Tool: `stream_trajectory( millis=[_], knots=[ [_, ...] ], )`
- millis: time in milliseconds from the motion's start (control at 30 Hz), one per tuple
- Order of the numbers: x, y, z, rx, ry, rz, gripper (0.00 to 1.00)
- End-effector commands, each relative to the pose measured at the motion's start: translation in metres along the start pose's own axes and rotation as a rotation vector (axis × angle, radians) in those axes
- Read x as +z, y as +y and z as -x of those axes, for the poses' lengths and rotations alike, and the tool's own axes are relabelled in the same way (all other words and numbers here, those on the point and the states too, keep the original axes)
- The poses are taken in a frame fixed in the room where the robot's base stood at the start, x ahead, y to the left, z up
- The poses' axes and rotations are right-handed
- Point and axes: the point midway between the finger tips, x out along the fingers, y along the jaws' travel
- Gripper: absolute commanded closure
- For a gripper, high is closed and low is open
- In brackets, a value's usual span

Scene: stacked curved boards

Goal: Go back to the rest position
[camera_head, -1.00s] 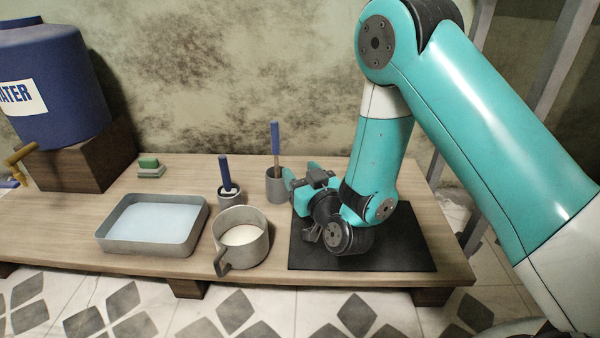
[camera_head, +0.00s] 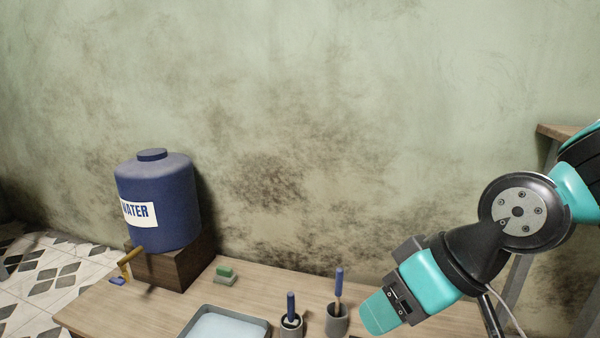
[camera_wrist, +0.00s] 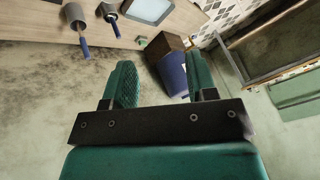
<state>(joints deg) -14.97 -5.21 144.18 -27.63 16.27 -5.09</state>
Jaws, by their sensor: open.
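My gripper (camera_wrist: 160,85) shows in the wrist view with its two teal fingers spread apart and nothing between them but the distant scene. In the head view my gripper (camera_head: 380,315) is raised at the lower right, in front of the wall and right of the cup with a blue-handled tool. Its fingers overlap from this side. The wrist view looks past the fingers at the table and the blue water barrel, turned on their side.
The wooden table (camera_head: 150,305) holds a tray of pale liquid (camera_head: 225,325), two cups (camera_head: 291,326) (camera_head: 337,320) with blue-handled tools, and a green-topped block (camera_head: 225,274). The blue water barrel (camera_head: 160,220) stands on a wooden block (camera_head: 175,268). Open space lies before the wall.

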Motion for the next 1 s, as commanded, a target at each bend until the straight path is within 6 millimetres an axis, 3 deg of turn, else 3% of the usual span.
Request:
stream_trajectory(
  millis=[33, 233, 467, 1000],
  knots=[
    [0.005, -0.013, 0.031, 0.003, -0.056, 0.002, 0.48],
    [0.051, -0.043, 0.104, 0.033, -0.302, -0.013, 0.48],
    [0.015, -0.063, 0.155, 0.027, -0.296, -0.016, 0.48],
    [-0.081, -0.125, 0.321, 0.027, -0.295, -0.015, 0.48]
  ],
)
